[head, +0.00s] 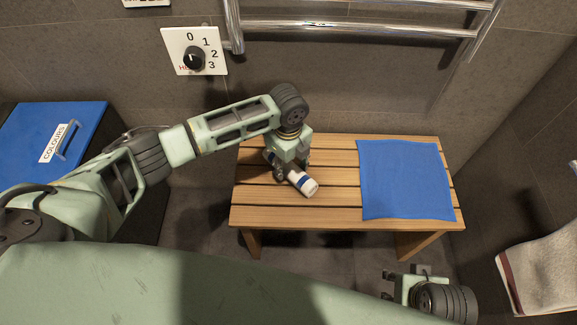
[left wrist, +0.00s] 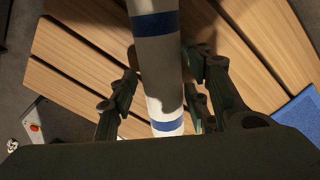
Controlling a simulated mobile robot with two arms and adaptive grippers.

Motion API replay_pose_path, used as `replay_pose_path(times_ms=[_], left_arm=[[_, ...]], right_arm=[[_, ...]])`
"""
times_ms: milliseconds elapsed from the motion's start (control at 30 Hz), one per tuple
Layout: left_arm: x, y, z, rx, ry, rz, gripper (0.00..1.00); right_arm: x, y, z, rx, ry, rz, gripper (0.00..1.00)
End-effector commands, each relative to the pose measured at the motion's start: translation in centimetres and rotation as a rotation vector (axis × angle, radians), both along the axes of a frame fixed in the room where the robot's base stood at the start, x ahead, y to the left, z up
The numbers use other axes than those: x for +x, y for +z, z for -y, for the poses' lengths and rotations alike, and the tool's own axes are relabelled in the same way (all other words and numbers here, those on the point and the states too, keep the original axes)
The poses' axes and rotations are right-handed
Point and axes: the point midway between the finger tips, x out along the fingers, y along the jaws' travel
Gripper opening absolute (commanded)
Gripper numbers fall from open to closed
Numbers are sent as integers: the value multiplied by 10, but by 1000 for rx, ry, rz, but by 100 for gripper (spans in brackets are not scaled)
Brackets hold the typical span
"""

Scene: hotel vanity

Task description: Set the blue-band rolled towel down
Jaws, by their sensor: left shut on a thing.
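The blue-band rolled towel (head: 304,182) is a white roll with blue bands. It lies slantwise over the left half of the slatted wooden bench (head: 290,215). My left gripper (head: 290,168) points down and is shut on it around the middle. In the left wrist view the towel (left wrist: 160,75) runs between the two fingers (left wrist: 160,95), with a blue band at each end. I cannot tell whether the towel touches the slats. My right gripper (head: 388,285) is empty and open, low in front of the bench's right end.
A blue cloth (head: 405,180) lies flat on the bench's right half. A blue-lidded box marked COLOURS (head: 35,125) stands at the left. A metal towel rail (head: 350,27) and a dial plate (head: 195,52) are on the wall behind.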

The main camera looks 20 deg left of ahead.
Motion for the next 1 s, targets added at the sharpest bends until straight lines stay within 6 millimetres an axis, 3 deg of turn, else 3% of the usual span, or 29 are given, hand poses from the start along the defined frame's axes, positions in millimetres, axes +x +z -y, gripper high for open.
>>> replay_pose_path(times_ms=[433, 467, 600, 700, 1000], left_arm=[[0, -7, 0, 0, 0, 1, 15], [0, -7, 0, 0, 0, 1, 45], [0, -7, 0, 0, -1, 1, 57], [0, -7, 0, 0, 0, 1, 63], [0, -5, 0, 0, -1, 1, 63]], right_arm=[[-1, 5, 0, 0, -1, 2, 40], [-1, 6, 0, 0, -1, 2, 40], [-1, 6, 0, 0, -1, 2, 40], [-1, 6, 1, 0, -1, 2, 40], [-1, 6, 0, 0, -1, 2, 40]])
